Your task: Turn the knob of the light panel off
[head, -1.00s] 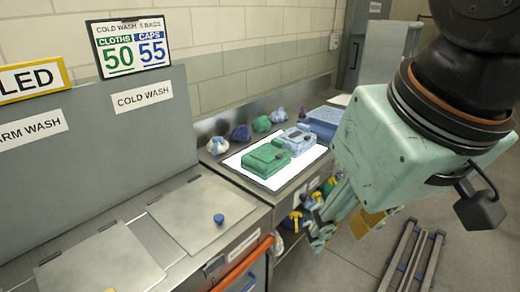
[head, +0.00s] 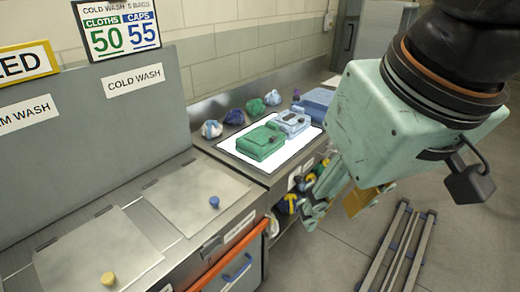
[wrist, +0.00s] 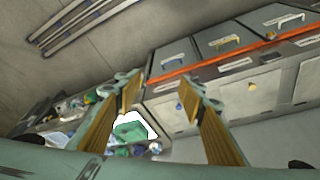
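The light panel (head: 290,158) glows white on the metal counter, so it is lit. A green bag (head: 261,142) and a light-blue bag (head: 291,124) lie on it. The panel also shows between my fingers in the wrist view (wrist: 150,122), with the green bag (wrist: 130,131) on it. I cannot clearly make out the panel's knob. My gripper (head: 333,208) is open and empty, in front of and to the right of the panel, apart from the counter. Its two spread fingers also show in the wrist view (wrist: 160,88).
Left of the panel, metal lids carry a blue knob (head: 214,202) and a yellow knob (head: 108,278). An orange rail (head: 232,258) runs along the front. Several bundled cloths (head: 234,116) line the counter's back. A metal floor frame (head: 398,250) stands at right.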

